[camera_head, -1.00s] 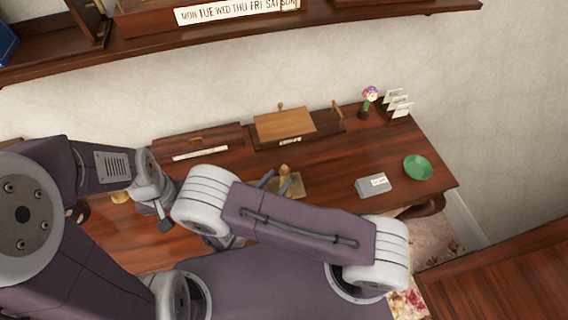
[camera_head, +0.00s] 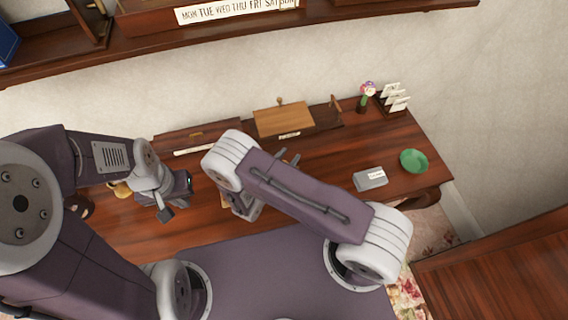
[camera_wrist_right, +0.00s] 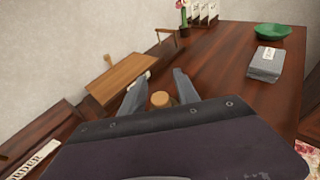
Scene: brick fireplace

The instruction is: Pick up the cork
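A tan round-topped thing that looks like the cork (camera_wrist_right: 160,99) shows in the right wrist view, between the two fingers of my right gripper (camera_wrist_right: 158,88). The fingers stand apart, with a gap visible on each side of it. In the head view my right gripper (camera_head: 287,158) is over the desk, mostly behind my right forearm, which hides the cork there. My left gripper (camera_head: 176,204) is over the left part of the desk; its finger opening is not clear.
The wooden desk (camera_head: 330,165) holds a wooden box (camera_head: 284,120), a grey box (camera_head: 371,178), a green bowl (camera_head: 413,161), a flower (camera_head: 366,95) and a card holder (camera_head: 393,97). A shelf (camera_head: 330,22) runs above. The desk's right part has free room.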

